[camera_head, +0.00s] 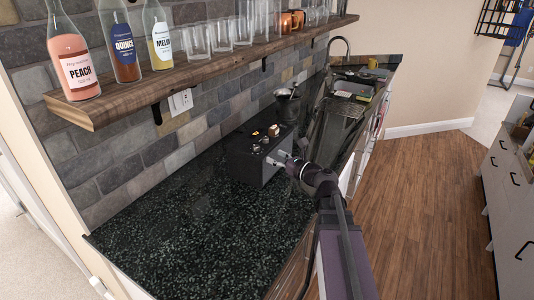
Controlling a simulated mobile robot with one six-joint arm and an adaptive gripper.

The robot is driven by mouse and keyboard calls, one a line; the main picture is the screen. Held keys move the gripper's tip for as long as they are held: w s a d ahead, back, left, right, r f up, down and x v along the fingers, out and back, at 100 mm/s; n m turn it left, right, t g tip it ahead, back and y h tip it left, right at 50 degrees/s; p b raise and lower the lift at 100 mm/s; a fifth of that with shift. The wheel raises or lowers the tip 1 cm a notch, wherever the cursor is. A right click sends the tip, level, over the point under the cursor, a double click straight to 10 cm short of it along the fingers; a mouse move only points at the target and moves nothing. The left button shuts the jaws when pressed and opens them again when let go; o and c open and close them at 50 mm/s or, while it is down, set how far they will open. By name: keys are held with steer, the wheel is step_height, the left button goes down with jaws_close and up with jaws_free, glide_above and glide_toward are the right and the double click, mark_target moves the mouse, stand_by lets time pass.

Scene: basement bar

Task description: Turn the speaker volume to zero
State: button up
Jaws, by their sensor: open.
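A dark box, which looks like the speaker (249,167), stands on the black speckled counter near the tiled wall. Several small knobs (262,140) sit along its top edge, some pale or metallic and one wooden-looking at the back. Which one sets the volume, and where it points, is too small to tell. My gripper (279,158) is at the speaker's right front side, its fingertips close to that face. It is open. Whether the fingers touch the speaker or surround a knob cannot be told; my gripper hides part of that face.
A dark bucket with a metal scoop (287,105) stands just behind the speaker. A wooden shelf (190,75) with bottles and glasses hangs above. A sink (338,110) lies farther back. The near counter (190,235) is clear.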

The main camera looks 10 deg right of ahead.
steer(key=shift+v, duration=1.85)
steer(key=shift+s, duration=0.15)
